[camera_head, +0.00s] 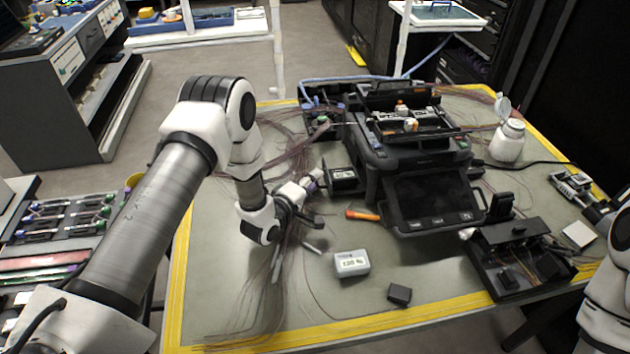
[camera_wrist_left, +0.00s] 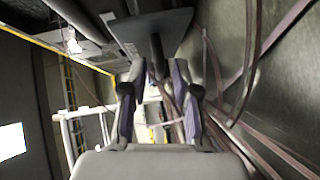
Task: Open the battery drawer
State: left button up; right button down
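The black fusion splicer (camera_head: 420,165) stands on the work table with its screen facing me. A black box-shaped part with a white label (camera_head: 343,178), which may be the battery drawer, sticks out at its left side. My left gripper (camera_head: 312,183) is just left of this part. I cannot tell if they touch. In the left wrist view its two fingers (camera_wrist_left: 157,75) stand apart. A dark panel with a post (camera_wrist_left: 150,30) shows just beyond the fingertips. A white battery-like block with a percent label (camera_head: 351,263) lies on the mat. My right gripper is not shown.
An orange tool (camera_head: 362,215) lies in front of the splicer. A small black block (camera_head: 399,294) is near the front edge. A black tray (camera_head: 515,260) and a white bottle (camera_head: 507,140) stand at the right. Thin loose fibres spread around the left gripper.

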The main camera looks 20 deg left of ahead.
pick_arm(q)
jog(key=v, duration=1.2)
